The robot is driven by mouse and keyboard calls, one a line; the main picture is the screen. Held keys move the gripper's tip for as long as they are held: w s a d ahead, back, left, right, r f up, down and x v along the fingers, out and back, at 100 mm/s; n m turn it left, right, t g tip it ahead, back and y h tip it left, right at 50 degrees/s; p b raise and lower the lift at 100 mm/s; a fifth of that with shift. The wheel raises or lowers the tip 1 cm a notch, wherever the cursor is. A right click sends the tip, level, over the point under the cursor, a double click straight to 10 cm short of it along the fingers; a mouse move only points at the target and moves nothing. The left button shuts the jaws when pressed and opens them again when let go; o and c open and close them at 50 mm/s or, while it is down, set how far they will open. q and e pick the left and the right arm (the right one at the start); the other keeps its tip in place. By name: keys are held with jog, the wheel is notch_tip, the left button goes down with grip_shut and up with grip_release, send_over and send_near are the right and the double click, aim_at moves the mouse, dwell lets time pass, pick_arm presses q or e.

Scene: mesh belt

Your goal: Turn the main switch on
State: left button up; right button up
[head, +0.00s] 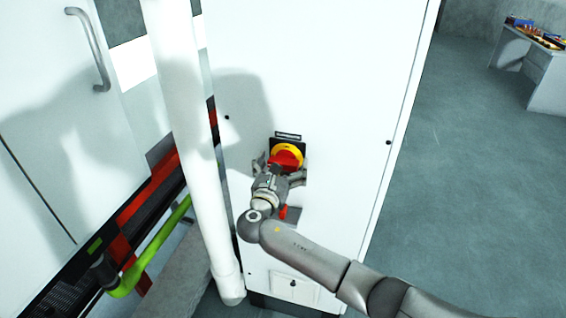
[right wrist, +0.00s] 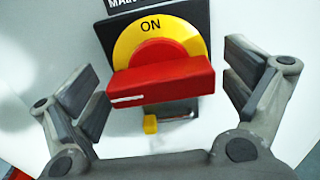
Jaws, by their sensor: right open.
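The main switch (head: 287,158) is on the white cabinet front, with a red handle on a yellow ring and a black plate. In the right wrist view its red handle (right wrist: 162,80) lies roughly level across the ring, with a white mark at its left end. "ON" is printed on the yellow ring (right wrist: 152,42) above the handle. My right gripper (head: 279,168) is in front of the switch. In the right wrist view its open fingers (right wrist: 165,90) stand either side of the handle, with gaps on both sides. My left gripper is not in view.
A white vertical pipe (head: 188,130) stands left of the switch. A green pipe (head: 155,248) and a white door with a handle (head: 88,50) are farther left. A small yellow block (right wrist: 151,124) shows below the switch. Open floor (head: 470,190) and a table (head: 545,85) are at right.

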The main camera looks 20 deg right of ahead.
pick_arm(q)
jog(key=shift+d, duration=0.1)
pick_arm(e)
jog(key=c, duration=1)
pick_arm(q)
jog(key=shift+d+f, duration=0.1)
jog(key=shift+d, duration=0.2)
